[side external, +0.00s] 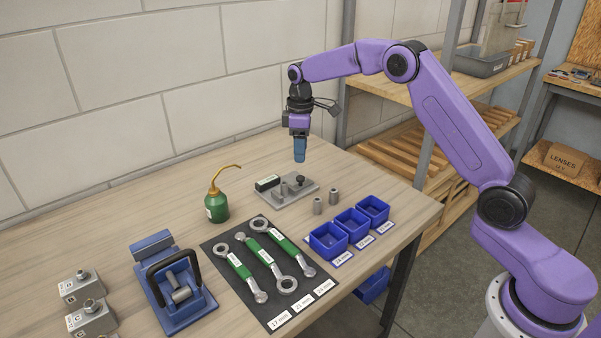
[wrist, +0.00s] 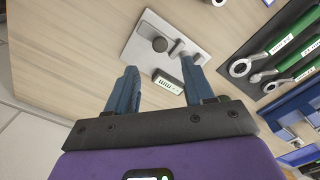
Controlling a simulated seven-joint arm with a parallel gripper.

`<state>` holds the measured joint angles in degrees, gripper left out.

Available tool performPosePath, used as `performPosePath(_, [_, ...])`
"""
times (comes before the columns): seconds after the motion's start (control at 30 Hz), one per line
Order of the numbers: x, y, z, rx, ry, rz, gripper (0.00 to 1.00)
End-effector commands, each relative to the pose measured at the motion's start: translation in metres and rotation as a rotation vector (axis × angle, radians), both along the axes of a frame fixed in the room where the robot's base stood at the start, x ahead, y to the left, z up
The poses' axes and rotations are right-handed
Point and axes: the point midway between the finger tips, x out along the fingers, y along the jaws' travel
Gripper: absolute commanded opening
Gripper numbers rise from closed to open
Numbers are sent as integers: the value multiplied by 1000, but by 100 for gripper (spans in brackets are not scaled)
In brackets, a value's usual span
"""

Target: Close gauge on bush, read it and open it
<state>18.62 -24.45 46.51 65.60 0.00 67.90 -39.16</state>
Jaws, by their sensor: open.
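The gauge (side external: 301,196) is a grey plate on the bench with a dark-edged display box, a black knob and short metal posts. In the wrist view its plate (wrist: 140,50) lies beyond my fingertips, with the display (wrist: 168,82) between them. My gripper (side external: 299,160) is open and empty, pointing down above the gauge, apart from it; its two blue fingers spread in the wrist view (wrist: 160,76). I cannot tell whether a bush sits between the gauge's posts.
Three blue bins (side external: 328,241) with size labels stand at the bench's right edge. A green oil can (side external: 217,206) is left of the gauge. Green-handled wrenches lie on a black mat (side external: 222,246) in front. A blue vise (side external: 172,290) stands at front left.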

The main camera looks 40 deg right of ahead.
Motion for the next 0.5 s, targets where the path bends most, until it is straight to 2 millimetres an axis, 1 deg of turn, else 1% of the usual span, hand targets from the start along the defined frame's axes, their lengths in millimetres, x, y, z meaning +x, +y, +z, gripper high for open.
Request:
performPosePath(0.03, [-1, 0, -11, -1, 5, 0, 52])
performPosePath(0.2, [-1, 0, -42, 0, 4, 0, 52])
performPosePath(0.33, [-1, 0, -61, -1, 4, 1, 52])
performPosePath(0.5, [0, 0, -77, 0, 1, 0, 52])
